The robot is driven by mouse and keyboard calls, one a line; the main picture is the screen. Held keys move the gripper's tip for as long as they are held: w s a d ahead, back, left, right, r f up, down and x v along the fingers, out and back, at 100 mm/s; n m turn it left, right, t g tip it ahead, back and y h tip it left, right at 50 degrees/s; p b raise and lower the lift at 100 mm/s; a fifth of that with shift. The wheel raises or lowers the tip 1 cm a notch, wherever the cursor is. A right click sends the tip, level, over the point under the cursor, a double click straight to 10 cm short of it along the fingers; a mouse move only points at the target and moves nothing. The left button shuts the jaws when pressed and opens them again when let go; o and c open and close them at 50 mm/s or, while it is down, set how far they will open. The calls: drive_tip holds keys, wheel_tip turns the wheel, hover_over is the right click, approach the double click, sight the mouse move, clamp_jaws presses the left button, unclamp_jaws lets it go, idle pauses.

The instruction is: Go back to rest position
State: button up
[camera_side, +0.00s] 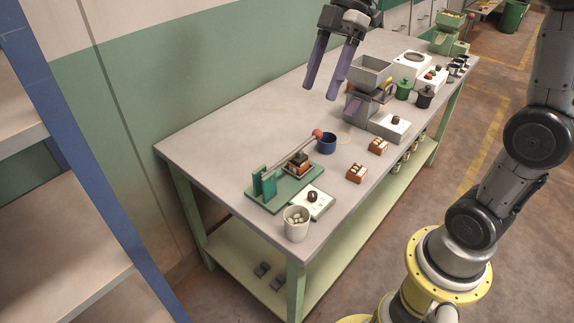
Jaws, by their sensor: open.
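My gripper (326,75) is at the top middle of the side view, with its two long purple fingers pointing down. The fingers are apart and nothing shows between them. It hangs above the workbench (230,130), to the left of a grey nut hopper (372,72). The tips look clear of the tabletop, though their exact height is hard to tell. My arm above the gripper is mostly cut off by the frame edge.
A green lever press (266,184) with a red-knobbed handle, a cup of pale pieces (297,223), a blue cup (326,143) and small red-brown blocks (357,172) stand toward the front. A green hopper (449,35) stands far right. The bench's left rear is clear.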

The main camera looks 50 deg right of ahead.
drive_tip(key=s+a+m+t+h, duration=0.1)
drive_tip(key=s+a+m+h, duration=0.1)
drive_tip(key=s, duration=0.4)
drive_tip(key=s+d+f+m+t+h, duration=0.3)
drive_tip(key=s+f+m, duration=0.4)
drive_tip(key=s+m, duration=0.3)
drive_tip(key=d+m+t, duration=0.1)
drive_tip(key=m, duration=0.2)
drive_tip(key=shift+d+f+h, duration=0.15)
drive_tip(key=shift+h, duration=0.15)
